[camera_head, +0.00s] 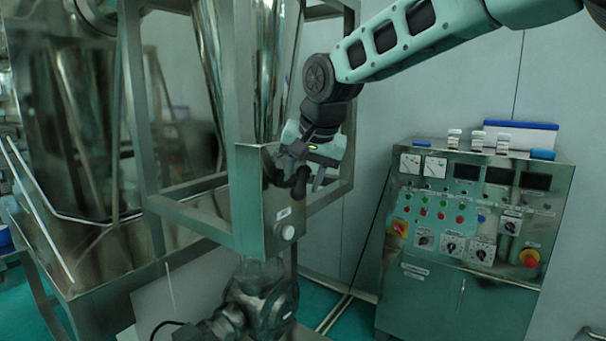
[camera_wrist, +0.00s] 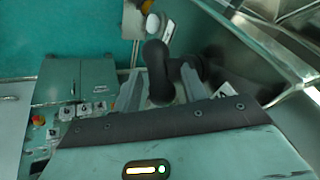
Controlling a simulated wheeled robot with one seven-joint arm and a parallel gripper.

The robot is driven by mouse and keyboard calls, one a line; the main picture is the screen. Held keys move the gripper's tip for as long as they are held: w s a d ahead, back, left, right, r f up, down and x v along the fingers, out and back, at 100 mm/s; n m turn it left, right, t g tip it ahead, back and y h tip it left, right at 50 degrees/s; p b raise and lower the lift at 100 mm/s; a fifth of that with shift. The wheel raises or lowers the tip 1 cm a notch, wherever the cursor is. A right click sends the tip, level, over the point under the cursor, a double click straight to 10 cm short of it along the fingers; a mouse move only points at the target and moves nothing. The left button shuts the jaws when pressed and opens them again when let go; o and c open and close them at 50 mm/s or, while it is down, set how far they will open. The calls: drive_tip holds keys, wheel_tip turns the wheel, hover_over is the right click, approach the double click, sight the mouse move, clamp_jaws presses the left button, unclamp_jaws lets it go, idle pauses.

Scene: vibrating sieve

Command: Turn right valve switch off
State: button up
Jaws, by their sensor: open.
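A black valve switch (camera_head: 301,182) with a rounded handle is mounted on the side of the metal frame post. My gripper (camera_head: 297,172) is at this post, close to the switch and partly covering it. In the wrist view the black handle (camera_wrist: 157,72) stands between the two grey fingers of my gripper (camera_wrist: 161,76). The fingers are apart, one on each side of the handle. I cannot tell whether either finger touches it. The base of the switch is partly hidden.
A white round button (camera_head: 288,232) sits lower on the same post; it also shows in the wrist view (camera_wrist: 152,22). A shiny metal hopper (camera_head: 250,60) stands inside the frame. A control cabinet (camera_head: 430,290) with dials and knobs stands to the right.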

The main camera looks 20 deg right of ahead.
clamp_jaws()
